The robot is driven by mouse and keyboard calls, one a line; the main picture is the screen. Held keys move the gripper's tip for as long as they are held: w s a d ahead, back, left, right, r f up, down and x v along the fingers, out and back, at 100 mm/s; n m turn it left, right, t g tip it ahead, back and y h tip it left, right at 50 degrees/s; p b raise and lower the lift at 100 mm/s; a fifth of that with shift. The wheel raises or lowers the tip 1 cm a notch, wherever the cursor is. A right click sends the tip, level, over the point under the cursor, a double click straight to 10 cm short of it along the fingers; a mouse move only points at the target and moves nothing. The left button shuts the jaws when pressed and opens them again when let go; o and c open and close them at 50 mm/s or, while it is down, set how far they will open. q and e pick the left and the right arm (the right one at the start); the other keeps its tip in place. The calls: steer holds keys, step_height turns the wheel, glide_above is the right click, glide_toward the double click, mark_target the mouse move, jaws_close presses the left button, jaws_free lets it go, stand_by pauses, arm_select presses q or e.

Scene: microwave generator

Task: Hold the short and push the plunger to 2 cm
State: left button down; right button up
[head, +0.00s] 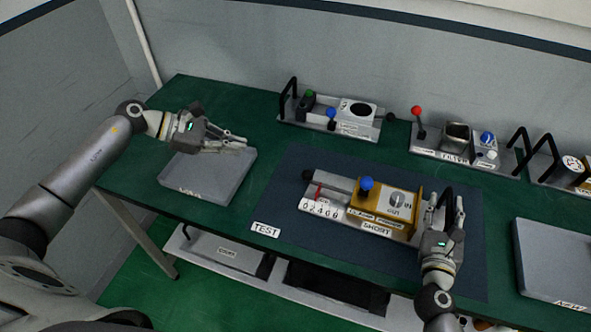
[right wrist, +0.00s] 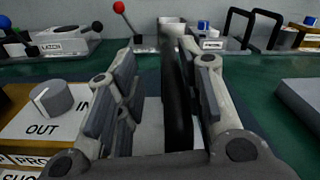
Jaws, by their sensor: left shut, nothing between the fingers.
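The SHORT unit (head: 385,208) lies on a dark blue mat. It has a brass block with an IN/OUT dial (head: 397,200), a blue knob (head: 366,184), a digit counter (head: 321,209) and a grey plunger section on its left with a dark end (head: 308,175). The dial also shows in the right wrist view (right wrist: 52,98). My right gripper (head: 447,205) is at the unit's right end. Its fingers are open on both sides of an upright black handle (right wrist: 176,95), with a gap on the left. My left gripper (head: 236,143) is shut and empty above a grey pad.
The grey pad (head: 208,178) lies at left and another (head: 555,262) at right. Several units with handles and knobs stand along the back, including one with a red-ball lever (head: 416,112). A TEST label (head: 265,229) marks the mat (head: 275,200). A shelf (head: 215,250) is below.

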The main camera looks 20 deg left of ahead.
steer(key=s, duration=1.1)
steer(key=shift+a+f, duration=0.1)
steer(key=shift+a, duration=0.05)
